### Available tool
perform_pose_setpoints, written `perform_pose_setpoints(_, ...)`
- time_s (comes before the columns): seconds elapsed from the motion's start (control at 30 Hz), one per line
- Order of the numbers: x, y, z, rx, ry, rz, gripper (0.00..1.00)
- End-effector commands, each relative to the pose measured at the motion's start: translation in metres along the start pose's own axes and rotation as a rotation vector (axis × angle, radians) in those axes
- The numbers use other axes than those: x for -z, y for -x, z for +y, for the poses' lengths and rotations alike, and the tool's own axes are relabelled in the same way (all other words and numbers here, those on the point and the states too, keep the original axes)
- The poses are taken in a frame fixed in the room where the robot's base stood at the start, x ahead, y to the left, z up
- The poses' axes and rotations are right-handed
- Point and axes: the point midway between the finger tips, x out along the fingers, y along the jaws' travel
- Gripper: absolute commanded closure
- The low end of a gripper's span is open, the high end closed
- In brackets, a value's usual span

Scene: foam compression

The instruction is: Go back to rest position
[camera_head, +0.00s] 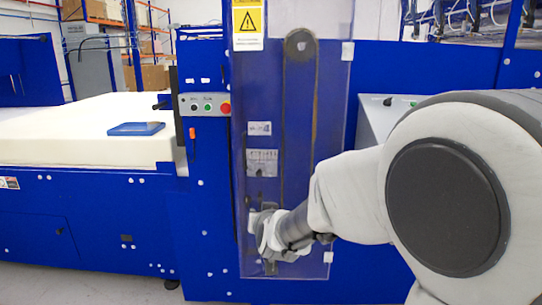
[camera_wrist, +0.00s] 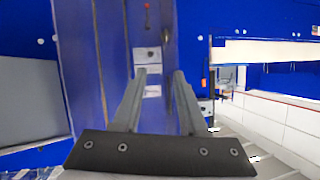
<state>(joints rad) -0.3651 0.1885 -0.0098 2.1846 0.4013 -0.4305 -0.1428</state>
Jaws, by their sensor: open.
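My gripper (camera_wrist: 160,78) is open and empty in the wrist view, its two grey fingers apart with a clear panel and labels showing beyond them. In the head view my arm reaches in from the right, and my gripper (camera_head: 262,222) is in front of the lower part of the transparent guard (camera_head: 300,120) on the blue machine. The fingertips are small there, and I cannot tell whether they touch the guard.
A control panel (camera_head: 204,104) with green and red buttons is left of the guard. A white foam slab (camera_head: 60,135) lies on the blue bed at left, with a blue tablet-like object (camera_head: 136,128) on it. Grey floor (camera_head: 120,290) is free at lower left.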

Motion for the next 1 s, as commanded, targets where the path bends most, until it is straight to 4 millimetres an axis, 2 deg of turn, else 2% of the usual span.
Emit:
perform_pose_setpoints(0.03,0.007,0.017,0.007,0.006,-0.004,-0.025,0.58)
perform_pose_setpoints(0.17,0.008,0.058,0.022,0.02,-0.001,-0.12,0.58)
perform_pose_setpoints(0.37,-0.004,0.128,0.049,0.01,0.014,-0.27,0.58)
perform_pose_setpoints(0.7,-0.054,0.253,0.097,-0.09,0.034,-0.52,0.58)
perform_pose_setpoints(0.93,-0.093,0.323,0.12,-0.187,0.026,-0.657,0.58)
perform_pose_setpoints(0.97,-0.09,0.33,0.121,-0.195,0.024,-0.67,0.58)
perform_pose_setpoints(1.0,-0.074,0.333,0.118,-0.19,0.026,-0.67,0.58)
